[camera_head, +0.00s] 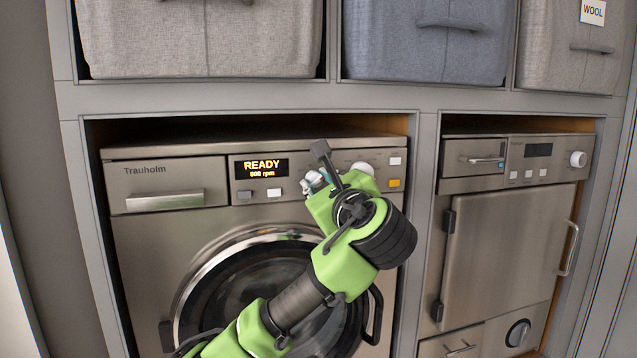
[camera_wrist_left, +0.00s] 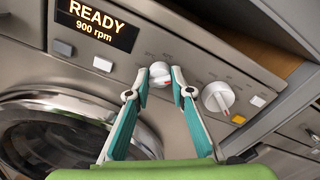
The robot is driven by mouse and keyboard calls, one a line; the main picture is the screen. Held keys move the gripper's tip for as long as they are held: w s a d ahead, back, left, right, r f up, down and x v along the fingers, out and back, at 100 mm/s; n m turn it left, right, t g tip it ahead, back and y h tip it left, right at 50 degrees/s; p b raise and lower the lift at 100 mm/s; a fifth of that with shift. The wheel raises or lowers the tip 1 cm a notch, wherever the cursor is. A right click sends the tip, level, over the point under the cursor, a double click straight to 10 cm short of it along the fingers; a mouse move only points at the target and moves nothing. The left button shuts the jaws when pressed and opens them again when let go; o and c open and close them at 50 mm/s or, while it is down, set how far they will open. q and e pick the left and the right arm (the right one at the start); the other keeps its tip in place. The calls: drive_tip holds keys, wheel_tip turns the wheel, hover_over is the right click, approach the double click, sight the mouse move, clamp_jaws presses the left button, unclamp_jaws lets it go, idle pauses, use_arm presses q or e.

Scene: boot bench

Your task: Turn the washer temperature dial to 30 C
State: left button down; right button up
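The washer (camera_head: 150,240) has a steel front panel, and its display (camera_head: 259,167) reads READY, 900 rpm. The wrist view shows a pale round dial (camera_wrist_left: 159,73) on the panel, with a small red mark near it. A second, larger pale dial (camera_wrist_left: 216,97) with a pointer is to its right. My left gripper (camera_head: 315,181) is at the panel, right of the display. Its teal fingers (camera_wrist_left: 160,76) are apart, one on each side of the first dial; contact is unclear. My right gripper is not in view.
An orange button (camera_head: 394,183) and a white button (camera_head: 395,160) are at the panel's right end. The round door (camera_head: 215,285) is below. A second appliance (camera_head: 510,240) stands to the right. Fabric bins (camera_head: 200,40) fill the shelf above.

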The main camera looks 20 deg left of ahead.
use_arm(q)
drive_tip(key=shift+f+n+b, duration=0.15)
drive_tip(key=shift+n+b, duration=0.85)
drive_tip(key=shift+n, duration=0.1)
drive_tip(key=n+b, duration=0.2)
drive_tip(key=shift+n, duration=0.3)
drive_tip(key=n+b, duration=0.3)
drive_tip(key=n, duration=0.2)
drive_tip(key=shift+n, duration=0.3)
drive_tip(key=n+b, duration=0.3)
drive_tip(key=n, duration=0.1)
drive_tip(key=n+b, duration=0.1)
drive_tip(key=n, duration=0.4)
drive_tip(key=shift+b, duration=0.3)
drive_tip(key=shift+n, duration=0.3)
drive_tip(key=c, duration=1.8)
unclamp_jaws()
